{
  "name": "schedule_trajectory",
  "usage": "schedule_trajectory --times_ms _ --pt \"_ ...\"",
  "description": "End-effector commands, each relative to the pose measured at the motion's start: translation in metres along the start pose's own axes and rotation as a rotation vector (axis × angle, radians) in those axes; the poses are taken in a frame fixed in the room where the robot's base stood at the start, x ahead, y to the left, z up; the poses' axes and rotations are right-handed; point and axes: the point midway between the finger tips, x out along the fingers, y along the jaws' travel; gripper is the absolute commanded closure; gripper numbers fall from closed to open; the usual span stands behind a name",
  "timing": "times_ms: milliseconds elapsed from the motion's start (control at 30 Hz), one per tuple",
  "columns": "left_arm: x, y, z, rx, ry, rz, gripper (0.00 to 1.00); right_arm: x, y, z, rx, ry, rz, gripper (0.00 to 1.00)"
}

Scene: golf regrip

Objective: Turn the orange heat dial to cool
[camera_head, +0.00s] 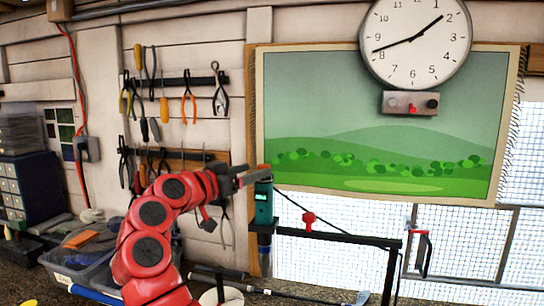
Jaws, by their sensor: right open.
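A teal upright tool (263,206) with a small pale panel stands at the left end of a black bar. A small orange-red part (264,167) shows at its top; it looks like the heat dial, but it is too small to read its setting. My right gripper (254,176) is open, its grey fingers pointing right at the top of the teal tool. I cannot tell whether they touch it.
The black bar (340,236) carries a red knob (308,218) and a red-and-black clamp handle (424,252) is at right. A clock (415,42) hangs above a small knobbed box (409,103). Pliers (220,92) hang on the wall. A cluttered bin (85,256) sits left of my arm.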

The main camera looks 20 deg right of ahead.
Motion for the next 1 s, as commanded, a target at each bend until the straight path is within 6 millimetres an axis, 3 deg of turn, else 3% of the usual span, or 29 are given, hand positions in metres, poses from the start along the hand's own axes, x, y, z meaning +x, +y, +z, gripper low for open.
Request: schedule_trajectory --times_ms 100,333,500,800,1000 --pt "0.016 -0.001 -0.003 0.0 0.0 0.0 0.31 0.028 0.001 -0.006 -0.001 0.002 0.001 0.3" --pt "0.03 -0.002 -0.005 0.0 0.0 0.0 0.31 0.068 0.0 -0.005 0.0 0.002 0.0 0.3" --pt "0.033 -0.002 -0.006 0.0 0.0 0.0 0.31 0.081 -0.001 -0.002 0.001 0.002 -0.004 0.3" --pt "0.033 -0.002 -0.005 0.0 0.0 0.0 0.31 0.083 -0.001 -0.001 0.001 0.002 -0.004 0.3" --pt "0.033 -0.002 -0.005 0.0 0.0 0.0 0.31 0.083 -0.001 -0.001 0.001 0.002 -0.004 0.66"
